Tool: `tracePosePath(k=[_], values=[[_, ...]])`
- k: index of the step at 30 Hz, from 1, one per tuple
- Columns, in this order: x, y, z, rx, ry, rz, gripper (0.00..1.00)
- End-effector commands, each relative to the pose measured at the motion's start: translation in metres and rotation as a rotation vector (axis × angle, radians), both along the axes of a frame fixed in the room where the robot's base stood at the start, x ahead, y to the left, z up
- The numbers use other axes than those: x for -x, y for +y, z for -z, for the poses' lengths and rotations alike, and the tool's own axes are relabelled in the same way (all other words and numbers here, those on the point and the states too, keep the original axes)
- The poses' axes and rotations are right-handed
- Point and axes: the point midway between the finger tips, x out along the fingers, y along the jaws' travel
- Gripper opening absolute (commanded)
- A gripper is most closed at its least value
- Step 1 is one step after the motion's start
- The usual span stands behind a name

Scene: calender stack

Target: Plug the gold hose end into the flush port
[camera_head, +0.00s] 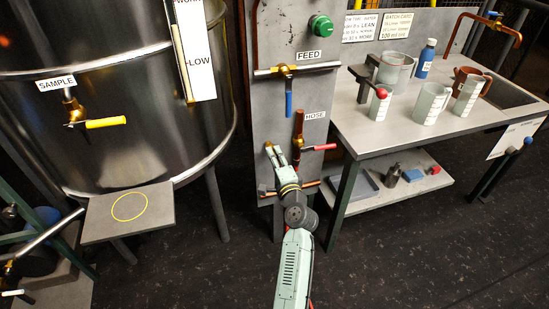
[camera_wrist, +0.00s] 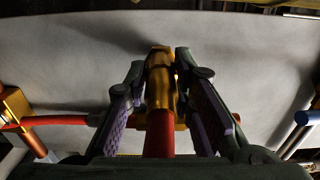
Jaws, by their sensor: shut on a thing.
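The gold hose end (camera_wrist: 160,72) sits between the two fingers of my gripper (camera_wrist: 160,90) in the wrist view, with the red hose (camera_wrist: 160,135) running from it toward the camera. My gripper is shut on this hose end. In the head view my gripper (camera_head: 275,156) is raised in front of the grey panel, left of the HOSE valve (camera_head: 298,128) with its red lever. A small gold tip (camera_head: 268,146) shows at the gripper's fingers. No label reading flush is visible, and I cannot tell which fitting is the flush port.
The steel tank (camera_head: 110,150) with its SAMPLE valve (camera_head: 75,112) stands left. A small shelf (camera_head: 95,222) is below it. The FEED valve (camera_head: 287,78) is higher on the panel. A workbench (camera_head: 440,140) with jugs and a blue bottle (camera_head: 426,58) is right.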

Motion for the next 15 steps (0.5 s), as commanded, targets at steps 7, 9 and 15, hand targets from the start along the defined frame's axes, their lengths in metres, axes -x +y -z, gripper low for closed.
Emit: tracePosePath(k=[7,9,15], values=[[0.0001,-0.0004,-0.0027,-0.001,-0.005,0.001,0.0],[0.0002,-0.0005,-0.0024,0.0,-0.004,0.001,0.0],[0.0055,-0.0023,-0.0013,-0.001,-0.003,0.001,0.0]])
